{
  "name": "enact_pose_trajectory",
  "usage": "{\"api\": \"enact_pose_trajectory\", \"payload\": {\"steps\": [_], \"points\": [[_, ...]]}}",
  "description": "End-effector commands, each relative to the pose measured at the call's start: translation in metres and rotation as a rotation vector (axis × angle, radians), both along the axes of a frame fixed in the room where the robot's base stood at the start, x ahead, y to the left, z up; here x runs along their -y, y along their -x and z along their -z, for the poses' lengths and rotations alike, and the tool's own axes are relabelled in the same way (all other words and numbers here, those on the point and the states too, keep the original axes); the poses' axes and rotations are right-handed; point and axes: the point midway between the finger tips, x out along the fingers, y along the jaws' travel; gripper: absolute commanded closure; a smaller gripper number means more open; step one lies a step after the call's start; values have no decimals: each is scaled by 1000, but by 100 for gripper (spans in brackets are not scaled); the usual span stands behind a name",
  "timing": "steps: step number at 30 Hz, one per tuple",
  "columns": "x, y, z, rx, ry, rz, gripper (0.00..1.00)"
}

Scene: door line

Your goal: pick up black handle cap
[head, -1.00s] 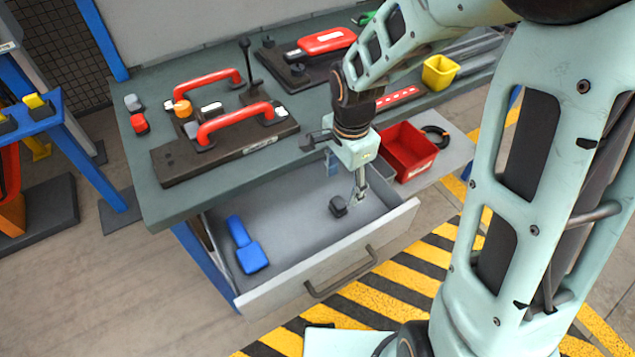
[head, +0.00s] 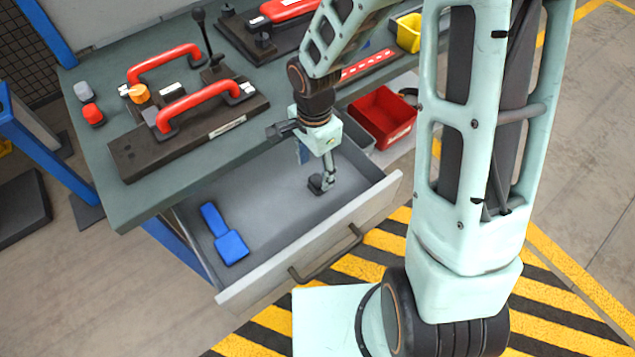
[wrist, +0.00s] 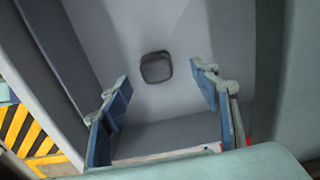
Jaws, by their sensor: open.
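The black handle cap (head: 315,186) lies on the floor of the open grey drawer (head: 262,222), right of the drawer's middle. In the wrist view the cap (wrist: 157,67) shows as a dark rounded block, lying between and slightly beyond my two blue-padded fingertips. My gripper (head: 326,178) reaches down into the drawer, with its fingers close to the cap. It is open and empty. One finger partly covers the cap in the head view, and I cannot tell the exact gap between fingertips and cap.
A blue object (head: 226,236) lies at the drawer's left. The drawer front (head: 320,245) and the bench edge above bound the space. A red bin (head: 383,115) stands right of the drawer. Red-handled fixtures (head: 190,105) stand on the bench (head: 90,150).

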Motion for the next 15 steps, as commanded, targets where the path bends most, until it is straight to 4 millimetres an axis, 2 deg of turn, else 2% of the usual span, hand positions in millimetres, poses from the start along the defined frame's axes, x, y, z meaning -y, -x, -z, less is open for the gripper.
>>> {"api": "enact_pose_trajectory", "payload": {"steps": [9, 15], "points": [[5, 5, 43, -4, 0, -1, 44], [5, 4, 52, -1, -1, 0, 44]]}}
